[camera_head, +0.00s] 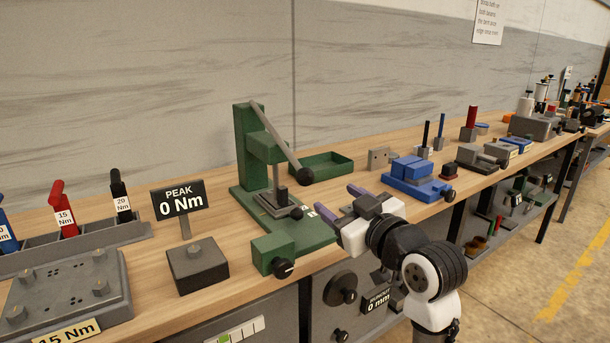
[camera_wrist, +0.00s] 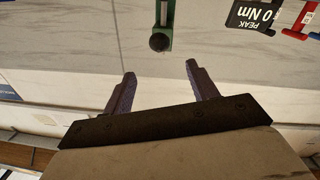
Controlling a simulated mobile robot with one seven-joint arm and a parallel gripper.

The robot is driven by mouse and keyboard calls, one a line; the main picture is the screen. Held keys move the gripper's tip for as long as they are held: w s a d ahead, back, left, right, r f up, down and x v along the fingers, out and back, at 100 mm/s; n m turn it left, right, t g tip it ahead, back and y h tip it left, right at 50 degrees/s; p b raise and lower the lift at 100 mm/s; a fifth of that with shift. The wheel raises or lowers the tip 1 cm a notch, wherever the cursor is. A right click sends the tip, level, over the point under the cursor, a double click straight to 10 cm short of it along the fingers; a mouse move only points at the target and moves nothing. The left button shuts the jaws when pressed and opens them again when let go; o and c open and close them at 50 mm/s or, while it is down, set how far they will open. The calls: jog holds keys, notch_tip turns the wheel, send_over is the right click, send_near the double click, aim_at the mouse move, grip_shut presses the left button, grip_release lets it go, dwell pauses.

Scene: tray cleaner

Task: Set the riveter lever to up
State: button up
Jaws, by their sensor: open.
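The green riveter (camera_head: 243,150) stands on the workbench in the head view. Its grey lever (camera_head: 277,138) slants from the top of the column down to the right and ends in a black ball knob (camera_head: 304,176). My gripper (camera_head: 338,201) is open and empty, in front and to the right of the knob, with its two purple fingers pointing toward the riveter. In the wrist view, the knob (camera_wrist: 160,42) shows beyond and between the open fingertips (camera_wrist: 158,74), apart from them. Part of the riveter's base is hidden behind my gripper.
A green tray (camera_head: 335,160) lies behind the lever. A blue fixture (camera_head: 415,185) stands right of my gripper. The PEAK display (camera_head: 180,200) and a torque-driver rack (camera_head: 75,238) stand left. Bare bench shows between the display and the riveter.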

aim_at(310, 179)
jog(key=p+x, duration=0.3)
jog(key=x, duration=1)
jog(key=shift+w+a, duration=0.1)
jog(key=shift+w, duration=0.25)
grip_shut()
